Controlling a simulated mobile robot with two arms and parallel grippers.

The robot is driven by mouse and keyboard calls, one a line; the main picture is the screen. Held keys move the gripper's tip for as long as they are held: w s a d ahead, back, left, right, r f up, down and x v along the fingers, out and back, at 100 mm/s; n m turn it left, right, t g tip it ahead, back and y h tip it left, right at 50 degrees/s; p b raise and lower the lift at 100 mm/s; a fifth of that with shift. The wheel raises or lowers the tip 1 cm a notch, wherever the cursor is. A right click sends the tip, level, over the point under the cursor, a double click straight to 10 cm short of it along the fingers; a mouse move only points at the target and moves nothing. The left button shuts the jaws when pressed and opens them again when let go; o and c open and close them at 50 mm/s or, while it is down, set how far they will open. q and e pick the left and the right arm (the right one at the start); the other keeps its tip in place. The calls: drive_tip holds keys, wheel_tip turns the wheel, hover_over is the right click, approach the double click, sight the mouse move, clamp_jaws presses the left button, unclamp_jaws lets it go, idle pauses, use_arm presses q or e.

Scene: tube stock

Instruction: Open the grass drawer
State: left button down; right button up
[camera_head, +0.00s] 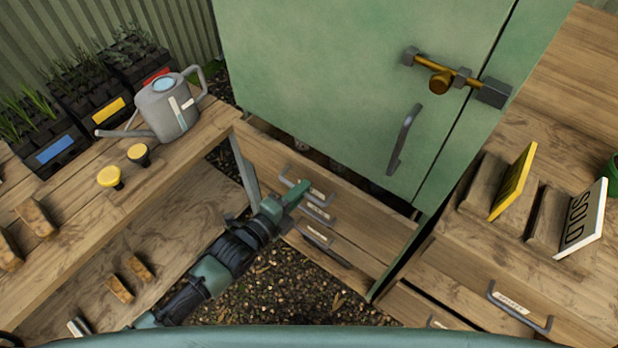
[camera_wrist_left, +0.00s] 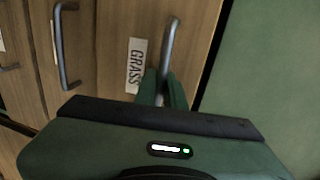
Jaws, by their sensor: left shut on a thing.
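The grass drawer (camera_wrist_left: 113,45) has a wooden front and a white label (camera_wrist_left: 135,65) reading GRASS in the left wrist view. Its grey bar handle (camera_wrist_left: 170,45) sits beside the label. My left gripper (camera_wrist_left: 164,88) is shut on this handle, its green fingers around the bar. In the head view my left gripper (camera_head: 298,193) reaches the top of the drawer stack under the green cabinet, by a white label (camera_head: 317,193) too small to read there. How far the drawer stands out is hard to tell. My right gripper is not in view.
Other drawers with grey handles (camera_head: 325,240) lie below. The green cabinet (camera_head: 330,75) rises behind, with a latch (camera_head: 455,78) and handle (camera_head: 404,140). A bench (camera_head: 165,165) with a watering can (camera_head: 170,108) is left; another bench (camera_head: 480,240) with signs is right.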

use_arm(q)
drive_tip(key=f+p+v, duration=0.2)
drive_tip(key=v, duration=0.9)
drive_tip(key=f+p+v, duration=0.2)
drive_tip(key=p+v, duration=0.1)
drive_tip(key=v, duration=0.9)
drive_tip(key=shift+s+a+f, duration=0.3)
drive_tip(key=shift+s+a, duration=0.05)
drive_tip(key=shift+s, duration=0.1)
drive_tip(key=c, duration=1.5)
unclamp_jaws()
drive_tip(key=v, duration=0.7)
drive_tip(key=shift+s+a+b, duration=0.25)
drive_tip(key=shift+b, duration=0.2)
drive_tip(key=shift+r, duration=0.1)
